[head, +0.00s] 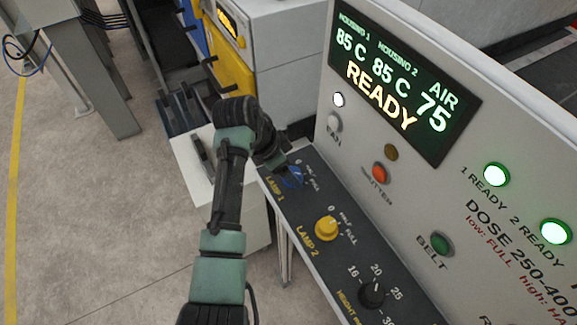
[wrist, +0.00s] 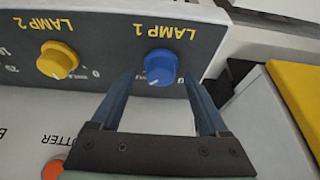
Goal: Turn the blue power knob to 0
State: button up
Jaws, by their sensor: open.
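The blue power knob (head: 293,177) is the LAMP 1 knob at the far end of the dark control strip. It also shows upside down in the wrist view (wrist: 161,66), with a small pale mark on its lower left edge there. Its 0 mark (head: 298,162) shows in the head view; the exact setting is too small to read surely. My gripper (wrist: 158,76) is open, its two fingers on either side of the blue knob in the picture. No contact is visible, and I cannot tell the remaining depth. In the head view my wrist hides the fingers partly.
The yellow LAMP 2 knob (head: 327,228) and the black height knob (head: 372,293) sit on the same strip. The upright panel with its READY display (head: 403,80) rises close on the right. A grey-white cabinet (head: 283,40) stands behind. Open floor lies to the left.

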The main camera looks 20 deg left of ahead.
jog(key=shift+w+d+f, duration=0.15)
jog(key=shift+w+f, duration=0.05)
jog(key=shift+f, duration=0.25)
grip_shut()
